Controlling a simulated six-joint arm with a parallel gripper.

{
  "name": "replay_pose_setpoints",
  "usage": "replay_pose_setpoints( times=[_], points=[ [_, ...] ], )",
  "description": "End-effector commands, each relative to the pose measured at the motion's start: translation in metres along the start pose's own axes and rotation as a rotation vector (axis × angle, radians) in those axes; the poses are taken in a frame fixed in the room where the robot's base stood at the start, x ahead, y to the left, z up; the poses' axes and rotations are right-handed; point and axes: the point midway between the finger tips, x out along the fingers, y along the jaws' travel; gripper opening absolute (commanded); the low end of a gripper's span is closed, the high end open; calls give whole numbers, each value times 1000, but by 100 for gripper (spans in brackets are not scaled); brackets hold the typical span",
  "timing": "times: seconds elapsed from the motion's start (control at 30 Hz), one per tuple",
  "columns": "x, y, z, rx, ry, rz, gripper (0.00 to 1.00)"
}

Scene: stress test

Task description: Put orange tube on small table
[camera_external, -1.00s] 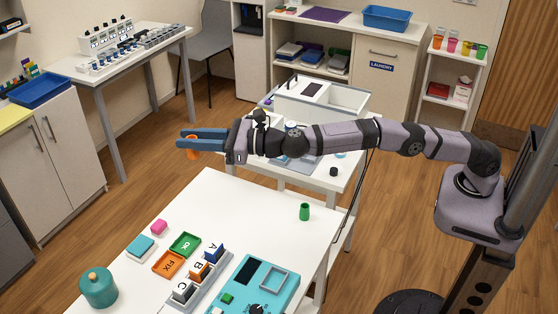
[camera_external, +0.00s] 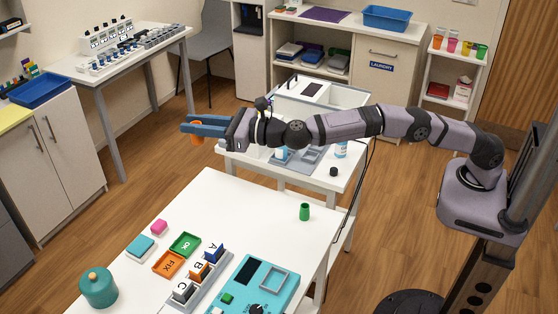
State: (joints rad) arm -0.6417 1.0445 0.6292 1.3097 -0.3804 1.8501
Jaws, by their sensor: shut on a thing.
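My gripper (camera_external: 187,126), with blue fingers, is shut on the orange tube (camera_external: 197,138). The tube's lower part shows below the fingers; the rest is partly hidden by them. The gripper points left and appears in the air beyond the far left edge of the white front table (camera_external: 230,215). A smaller white table (camera_external: 345,179) stands behind that table, partly covered by my arm. I cannot tell which of these the task calls the small table.
A green tube (camera_external: 304,212) stands on the front table's right side. Its middle is clear. Blocks, labelled trays, a teal device (camera_external: 262,285) and a teal jar (camera_external: 98,287) fill its near part. A large white bin (camera_external: 318,100) stands behind my arm.

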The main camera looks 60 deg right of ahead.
Motion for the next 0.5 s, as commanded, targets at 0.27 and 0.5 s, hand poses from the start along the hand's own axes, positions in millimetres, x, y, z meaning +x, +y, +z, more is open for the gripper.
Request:
replay_pose_setpoints(
  times=[0.27, 0.5],
  points=[
    [-31, -90, -50, -1, 1, -300, 0],
    [-86, -172, -93, -2, 1, -574, 0]
  ],
)
